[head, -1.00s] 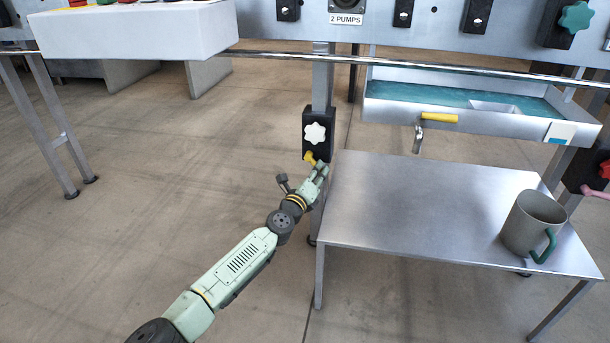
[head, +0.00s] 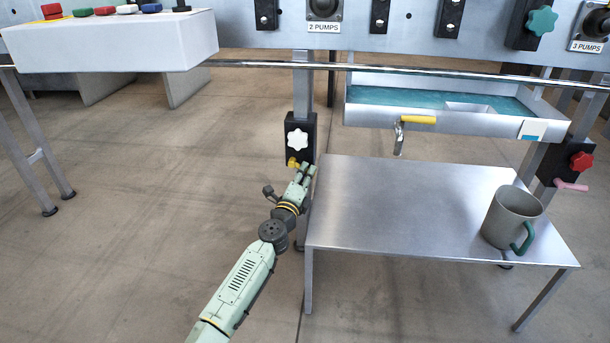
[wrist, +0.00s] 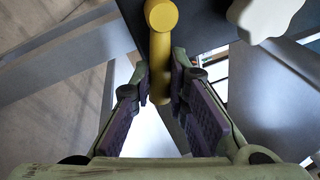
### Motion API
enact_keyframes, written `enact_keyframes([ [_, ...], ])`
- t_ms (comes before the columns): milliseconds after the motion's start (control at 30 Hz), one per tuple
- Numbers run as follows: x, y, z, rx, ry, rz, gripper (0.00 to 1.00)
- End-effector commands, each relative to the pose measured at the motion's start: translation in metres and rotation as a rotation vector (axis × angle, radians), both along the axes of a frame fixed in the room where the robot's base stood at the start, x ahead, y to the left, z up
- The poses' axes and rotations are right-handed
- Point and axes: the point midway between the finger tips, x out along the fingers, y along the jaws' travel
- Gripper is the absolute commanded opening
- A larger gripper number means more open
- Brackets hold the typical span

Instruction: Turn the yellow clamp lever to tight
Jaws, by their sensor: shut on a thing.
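The yellow clamp lever (head: 293,163) sits low on a black block (head: 306,122) fixed to a metal post, below a white star knob (head: 297,139). In the wrist view the lever (wrist: 160,60) runs down from its round end at the top to between the fingers. My gripper (wrist: 160,88) is shut on the lever, one purple-padded finger on each side. In the head view my gripper (head: 305,172) is at the block's lower edge and partly hides the lever. The lever's far end is hard to make out.
A metal table (head: 410,200) stands close to the right of my gripper, with a grey mug (head: 508,218) on it. A tray with a yellow-handled tap (head: 417,120) hangs above the table. A rail (head: 400,69) crosses above.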

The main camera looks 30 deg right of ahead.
Motion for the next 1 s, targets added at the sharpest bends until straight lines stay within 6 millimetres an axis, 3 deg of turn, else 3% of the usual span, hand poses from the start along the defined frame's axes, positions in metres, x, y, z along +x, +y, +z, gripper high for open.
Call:
enact_keyframes([
  [300, 0.0006, 0.0008, -0.0003, -0.001, 0.001, 0.002, 0.0],
  [333, 0.0005, 0.0008, -0.0002, -0.001, 0.001, 0.002, 0.16],
  [633, 0.0003, 0.0004, -0.0001, 0.0, 0.0, 0.001, 0.35],
  [1000, 0.0009, 0.0011, -0.0011, 0.025, -0.018, 0.001, 0.35],
])
